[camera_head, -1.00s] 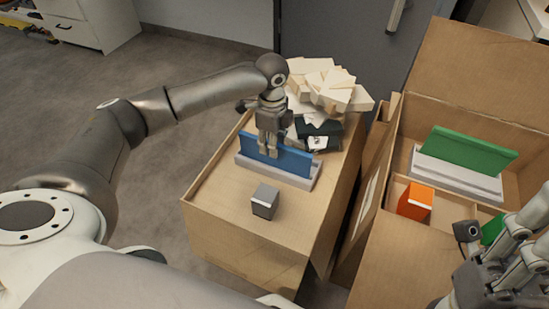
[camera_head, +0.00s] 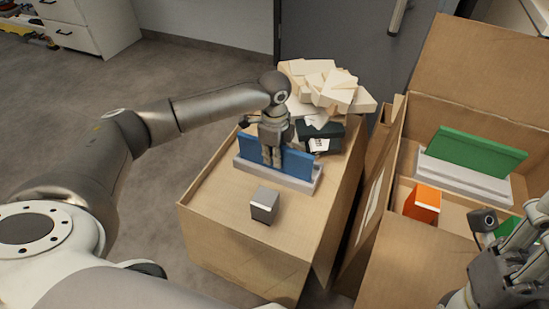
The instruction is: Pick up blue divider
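The blue divider (camera_head: 298,165) stands on edge in a light grey slotted holder (camera_head: 303,187) on top of a closed carton. My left gripper (camera_head: 272,162) points down at the divider's left-middle part, with its fingers close together and covering part of the blue face. Whether a finger reaches behind the divider is hidden, so I cannot tell if it is gripped. The divider still sits low in the holder. My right gripper (camera_head: 518,238) is at the lower right edge, over the open carton, partly cut off; its opening is unclear.
A grey block (camera_head: 264,204) lies on the closed carton (camera_head: 222,205) in front of the holder. A dark box (camera_head: 321,138) and a pile of pale pieces (camera_head: 330,88) lie behind. The open carton at right holds a green divider (camera_head: 470,150) and an orange box (camera_head: 423,203).

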